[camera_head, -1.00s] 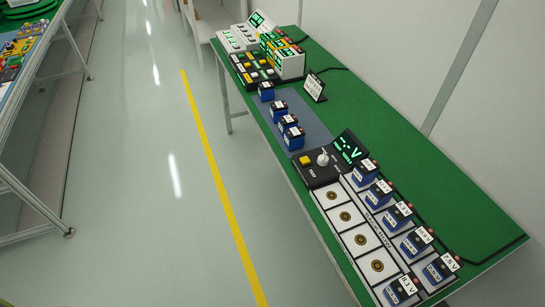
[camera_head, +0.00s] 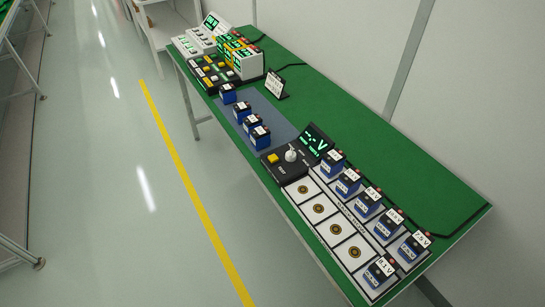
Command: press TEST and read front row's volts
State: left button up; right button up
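The black tester box (camera_head: 297,170) stands on the green table, with a yellow button (camera_head: 273,158), taken as TEST, and a pale knob (camera_head: 291,155). Its tilted display (camera_head: 317,141) shows green dashes and a V, no readable number. The front row is a white strip of pads (camera_head: 319,208); several pads are bare with round brass contacts. One blue battery (camera_head: 379,272) stands on its near end, its label reading about 8.1 V. A back row of several blue labelled batteries (camera_head: 367,205) stands behind it. Neither gripper is in view.
Several blue batteries (camera_head: 243,112) stand on a grey mat (camera_head: 273,121) left of the tester. A small sign (camera_head: 275,85) and panels with buttons and green displays (camera_head: 212,72) are farther back. The table's right side is bare green. The floor has a yellow line (camera_head: 183,190).

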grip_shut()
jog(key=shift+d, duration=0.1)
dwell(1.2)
